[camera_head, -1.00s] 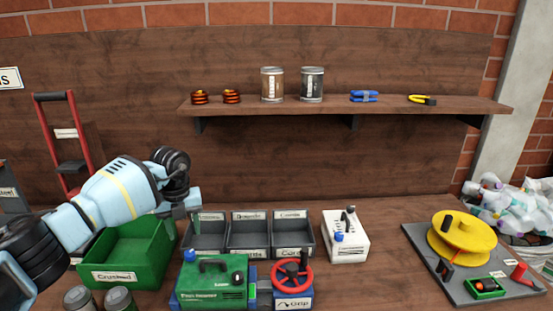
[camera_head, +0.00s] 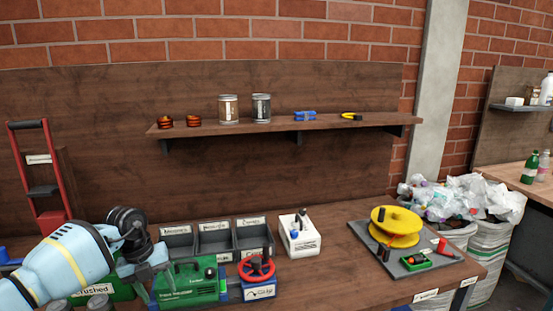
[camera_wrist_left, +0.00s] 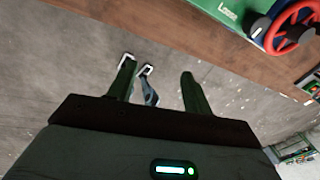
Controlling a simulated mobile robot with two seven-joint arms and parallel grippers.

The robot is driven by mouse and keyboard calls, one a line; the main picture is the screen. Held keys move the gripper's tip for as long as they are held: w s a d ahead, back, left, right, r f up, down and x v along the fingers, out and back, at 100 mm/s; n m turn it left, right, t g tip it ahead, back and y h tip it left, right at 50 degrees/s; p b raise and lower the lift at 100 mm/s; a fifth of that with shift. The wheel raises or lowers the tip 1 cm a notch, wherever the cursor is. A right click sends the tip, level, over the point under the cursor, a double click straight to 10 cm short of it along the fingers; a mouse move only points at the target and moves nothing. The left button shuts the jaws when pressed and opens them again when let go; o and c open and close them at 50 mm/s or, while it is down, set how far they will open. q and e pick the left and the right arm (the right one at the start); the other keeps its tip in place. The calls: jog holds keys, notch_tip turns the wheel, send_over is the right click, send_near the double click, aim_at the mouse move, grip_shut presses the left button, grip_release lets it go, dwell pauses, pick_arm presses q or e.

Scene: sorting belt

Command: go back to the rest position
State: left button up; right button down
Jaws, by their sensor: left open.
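My left arm comes in from the lower left in the head view. Its gripper (camera_head: 143,279) is beside the left side of the green machine (camera_head: 188,284), partly hidden by my own wrist. In the left wrist view my left gripper (camera_wrist_left: 157,84) shows two dark green fingers spread apart with nothing between them. They point over the grey floor (camera_wrist_left: 60,70), just off the edge of the wooden bench (camera_wrist_left: 165,30).
A red handwheel (camera_head: 257,270) stands right of the green machine. Three grey bins (camera_head: 214,256), a white box (camera_head: 300,243) and a board with a yellow reel (camera_head: 396,227) stand on the bench. A wall shelf (camera_head: 285,127) holds cans and small parts. White bags (camera_head: 470,200) stand at right.

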pick_arm(q)
jog(key=s+d+f+n+t+h, duration=0.2)
jog(key=s+d+h, duration=0.25)
jog(key=d, duration=0.45)
jog(key=s+d+f+n+t+h, duration=0.2)
jog(key=s+d+h, duration=0.1)
jog(key=d+h, duration=0.4)
jog(key=s+d+f+n+t+h, duration=0.2)
jog(key=s+d+h, duration=0.2)
jog(key=d, duration=0.6)
jog(key=s+a+f+n+t+y, duration=0.1)
jog(key=s+a+f+n+y, duration=0.7)
jog(key=s+n, duration=0.3)
jog(key=s+a+f+n+t+y, duration=0.2)
jog(key=s+a+f+n+y, duration=0.6)
jog(key=s+f+n, duration=0.3)
jog(key=shift+s+a+n+t, duration=0.35)
jog(key=shift+a+n, duration=0.15)
jog(key=shift+a, duration=0.3)
pick_arm(e)
jog(key=shift+w, duration=0.4)
pick_arm(q)
jog(key=shift+a, duration=0.1)
pick_arm(e)
jog(key=shift+a, duration=0.1)
